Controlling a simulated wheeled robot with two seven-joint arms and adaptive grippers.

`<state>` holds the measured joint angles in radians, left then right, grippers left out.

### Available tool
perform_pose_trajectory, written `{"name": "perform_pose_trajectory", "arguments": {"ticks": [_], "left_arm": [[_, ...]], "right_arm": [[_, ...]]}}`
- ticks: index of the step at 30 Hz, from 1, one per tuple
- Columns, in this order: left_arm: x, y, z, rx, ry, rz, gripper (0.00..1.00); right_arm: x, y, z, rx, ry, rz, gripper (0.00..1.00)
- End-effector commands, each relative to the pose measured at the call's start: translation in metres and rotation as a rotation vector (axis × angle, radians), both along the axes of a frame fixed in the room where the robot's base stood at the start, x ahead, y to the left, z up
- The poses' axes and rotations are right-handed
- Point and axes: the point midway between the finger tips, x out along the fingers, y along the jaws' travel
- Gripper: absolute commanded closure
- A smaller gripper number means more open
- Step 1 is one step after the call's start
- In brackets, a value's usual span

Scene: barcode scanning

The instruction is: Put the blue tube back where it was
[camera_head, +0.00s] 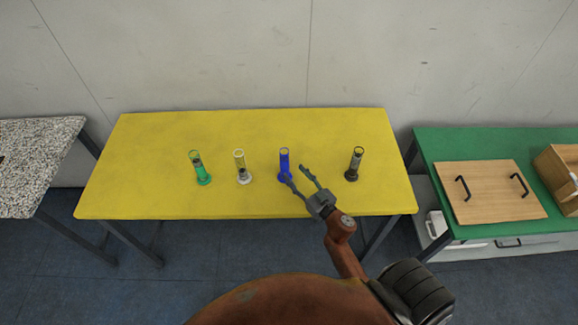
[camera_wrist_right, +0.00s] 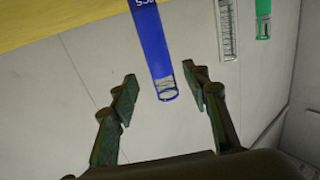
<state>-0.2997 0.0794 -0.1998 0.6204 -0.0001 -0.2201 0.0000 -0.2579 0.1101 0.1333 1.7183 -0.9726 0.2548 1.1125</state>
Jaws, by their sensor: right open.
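The blue tube (camera_head: 284,163) stands upright on the yellow table (camera_head: 150,140), third from the left in a row of tubes. My right gripper (camera_head: 297,174) is open and empty, with its fingertips just to the right of and close to the blue tube. In the right wrist view the blue tube (camera_wrist_right: 153,45) reaches down from the top, its open end between and beyond the two open fingers (camera_wrist_right: 162,95). The fingers appear apart from the tube. My left gripper is not in view.
A green tube (camera_head: 200,168) and a clear tube with a white base (camera_head: 242,168) stand left of the blue one. A black tube (camera_head: 354,164) stands to its right. A green table (camera_head: 440,150) with a wooden board (camera_head: 490,200) is at right, a speckled table (camera_head: 35,150) at left.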

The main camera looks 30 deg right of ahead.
Motion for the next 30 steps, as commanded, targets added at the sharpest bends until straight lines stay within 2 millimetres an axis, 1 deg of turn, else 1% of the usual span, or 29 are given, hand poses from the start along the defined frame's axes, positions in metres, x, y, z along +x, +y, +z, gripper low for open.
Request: {"name": "perform_pose_trajectory", "arguments": {"ticks": [1,3,6,9,13,30], "left_arm": [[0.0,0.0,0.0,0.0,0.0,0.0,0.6],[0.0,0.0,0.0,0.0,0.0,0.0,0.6],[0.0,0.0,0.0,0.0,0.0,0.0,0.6],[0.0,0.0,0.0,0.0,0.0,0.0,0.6],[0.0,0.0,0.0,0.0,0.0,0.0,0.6],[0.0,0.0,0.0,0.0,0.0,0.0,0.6]], "right_arm": [[-0.011,0.0,0.0,0.002,0.001,-0.001,0.57],[-0.022,-0.001,0.0,0.001,0.001,-0.001,0.57],[-0.033,-0.002,0.0,0.001,0.0,-0.001,0.57],[-0.039,-0.002,0.0,0.001,0.0,-0.001,0.57],[-0.042,-0.002,0.0,0.0,-0.001,0.0,0.57],[-0.041,-0.002,0.0,0.0,-0.001,0.0,0.57]]}}
